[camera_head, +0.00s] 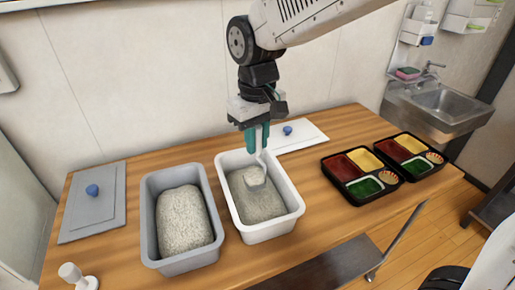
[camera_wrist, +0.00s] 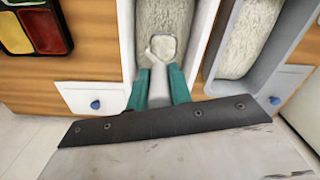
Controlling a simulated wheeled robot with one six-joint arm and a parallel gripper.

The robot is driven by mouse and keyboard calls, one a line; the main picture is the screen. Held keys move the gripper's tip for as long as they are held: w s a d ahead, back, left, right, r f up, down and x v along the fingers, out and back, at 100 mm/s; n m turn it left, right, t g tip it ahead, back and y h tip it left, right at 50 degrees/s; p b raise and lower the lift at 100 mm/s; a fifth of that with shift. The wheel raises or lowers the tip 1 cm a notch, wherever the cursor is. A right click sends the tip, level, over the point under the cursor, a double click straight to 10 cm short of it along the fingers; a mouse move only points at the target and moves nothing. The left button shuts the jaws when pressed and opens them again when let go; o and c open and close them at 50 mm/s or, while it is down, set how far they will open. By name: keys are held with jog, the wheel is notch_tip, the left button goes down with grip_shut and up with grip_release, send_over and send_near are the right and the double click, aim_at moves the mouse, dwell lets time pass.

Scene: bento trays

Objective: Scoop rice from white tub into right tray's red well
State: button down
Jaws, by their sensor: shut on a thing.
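The white tub (camera_head: 229,213) stands mid-table with a grey-white layer of rice (camera_head: 265,207) inside. My gripper (camera_head: 258,150) is above the tub, its green fingers shut on the handle of a scoop (camera_head: 254,178). The scoop's bowl is down inside the tub at the rice; it looks to hold some rice. In the wrist view, the scoop (camera_wrist: 162,46) shows between the green fingers (camera_wrist: 162,85), over the rice. The right tray (camera_head: 438,170) is black, at the table's right end. Its red well (camera_head: 395,151) is at the tray's upper left.
A second black tray (camera_head: 357,203) stands between the tub and the right tray. A grey tub (camera_head: 152,242) heaped with rice is left of the white tub. A grey lid (camera_head: 93,215) and a white lid (camera_head: 305,137) lie on the table. A white knobbed object (camera_head: 73,275) is front left.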

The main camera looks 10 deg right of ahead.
aim_at(258, 126)
notch_tip(258, 126, up, 7)
jog(key=shift+f, duration=0.2)
jog(key=shift+d, duration=0.1)
dwell(0.5)
